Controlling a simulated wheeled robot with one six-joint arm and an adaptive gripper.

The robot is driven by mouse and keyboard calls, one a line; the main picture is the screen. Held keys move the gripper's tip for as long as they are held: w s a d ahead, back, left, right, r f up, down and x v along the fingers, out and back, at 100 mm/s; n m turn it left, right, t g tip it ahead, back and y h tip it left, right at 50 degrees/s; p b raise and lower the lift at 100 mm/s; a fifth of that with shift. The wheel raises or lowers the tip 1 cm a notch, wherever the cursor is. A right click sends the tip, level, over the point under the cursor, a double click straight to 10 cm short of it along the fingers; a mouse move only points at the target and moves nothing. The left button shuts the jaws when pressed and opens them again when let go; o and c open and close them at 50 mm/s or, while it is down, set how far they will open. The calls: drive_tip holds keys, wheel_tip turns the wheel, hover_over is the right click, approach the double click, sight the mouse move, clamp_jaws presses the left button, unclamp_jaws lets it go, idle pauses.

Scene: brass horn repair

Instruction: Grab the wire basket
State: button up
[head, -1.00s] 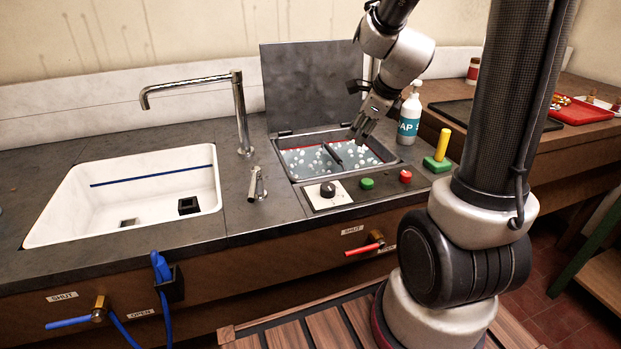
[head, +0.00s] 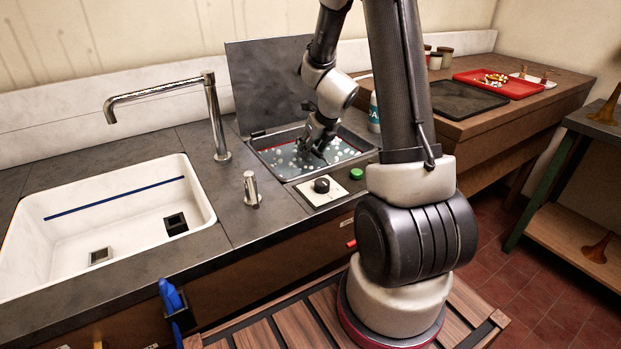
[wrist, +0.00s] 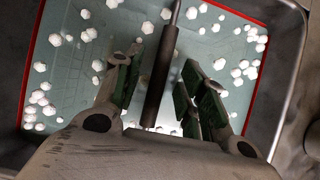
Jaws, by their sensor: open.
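The wire basket sits in the water of the tank (head: 292,180); only a faint grid of it shows under the surface in the wrist view. Its dark bar-like handle (wrist: 160,85) stands out above the water. My gripper (head: 316,151) is down at the tank, and in the wrist view my open gripper (wrist: 160,66) has one finger on each side of the handle. The fingers look apart from the handle. In the head view my gripper hides the handle.
White foam bits float on the water. The raised tank lid (head: 275,85) stands behind. A black knob (head: 321,185) and green button (head: 356,174) sit in front. A soap bottle (head: 374,112) stands to the right, the white sink (head: 110,225) to the left.

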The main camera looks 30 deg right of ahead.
drive_tip(key=shift+x, duration=0.75)
drive_tip(key=shift+f, duration=0.25)
drive_tip(key=shift+c, duration=0.5)
clamp_jaws()
